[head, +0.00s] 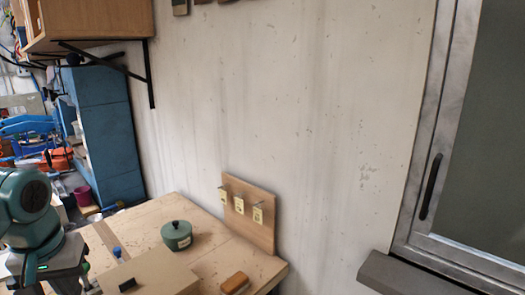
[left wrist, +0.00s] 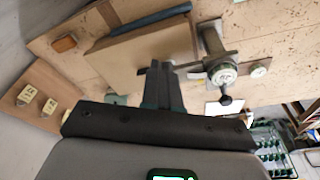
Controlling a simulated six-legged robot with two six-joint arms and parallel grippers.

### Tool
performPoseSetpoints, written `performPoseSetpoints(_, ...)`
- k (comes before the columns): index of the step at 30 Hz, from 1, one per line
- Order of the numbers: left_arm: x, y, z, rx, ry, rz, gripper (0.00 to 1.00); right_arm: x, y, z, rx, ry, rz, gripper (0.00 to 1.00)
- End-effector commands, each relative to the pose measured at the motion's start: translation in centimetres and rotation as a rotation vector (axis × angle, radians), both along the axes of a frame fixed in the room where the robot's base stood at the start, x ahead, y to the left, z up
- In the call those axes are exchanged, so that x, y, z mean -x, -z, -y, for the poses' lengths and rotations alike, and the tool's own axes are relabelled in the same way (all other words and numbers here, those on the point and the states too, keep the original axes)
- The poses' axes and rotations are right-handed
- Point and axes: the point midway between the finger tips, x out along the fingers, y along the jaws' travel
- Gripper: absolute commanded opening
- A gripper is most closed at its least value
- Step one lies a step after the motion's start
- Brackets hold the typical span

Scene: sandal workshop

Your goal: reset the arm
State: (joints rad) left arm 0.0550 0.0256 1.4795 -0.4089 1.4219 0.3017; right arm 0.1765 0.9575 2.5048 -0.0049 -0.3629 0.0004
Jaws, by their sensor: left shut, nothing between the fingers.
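My left arm comes in at the left edge of the head view, with its gripper (head: 78,275) low in the bottom left corner over the workbench (head: 205,250). In the left wrist view the gripper's dark fingers (left wrist: 161,72) are together with nothing held between them. They show in front of a tan box-like board (left wrist: 150,45) on the bench; I cannot tell whether they touch it. My right gripper is in neither view.
On the bench are a green lidded pot (head: 176,234), a wooden block (head: 235,283) and a tan board with a dark piece (head: 128,285). An upright hook board with yellow tags (head: 262,228) is by the wall. A window ledge (head: 415,275) juts at right; a shelf (head: 90,20) hangs upper left.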

Motion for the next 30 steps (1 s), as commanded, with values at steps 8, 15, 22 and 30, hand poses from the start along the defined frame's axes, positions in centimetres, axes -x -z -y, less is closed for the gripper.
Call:
performPoseSetpoints(8, -3.8, 7.4, 2.7, 0.045, 0.099, -0.019, 0.00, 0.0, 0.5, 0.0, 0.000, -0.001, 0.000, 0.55)
performPoseSetpoints(15, -6.0, 16.0, 6.5, 0.111, 0.190, -0.032, 0.00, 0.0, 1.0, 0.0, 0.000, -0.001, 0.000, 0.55)
performPoseSetpoints(22, -4.6, 30.4, 13.3, 0.245, 0.276, -0.063, 0.00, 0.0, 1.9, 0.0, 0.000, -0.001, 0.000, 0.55)
performPoseSetpoints(30, 5.2, 45.5, 21.0, 0.383, 0.267, -0.102, 0.00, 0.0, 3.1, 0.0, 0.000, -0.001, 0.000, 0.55)
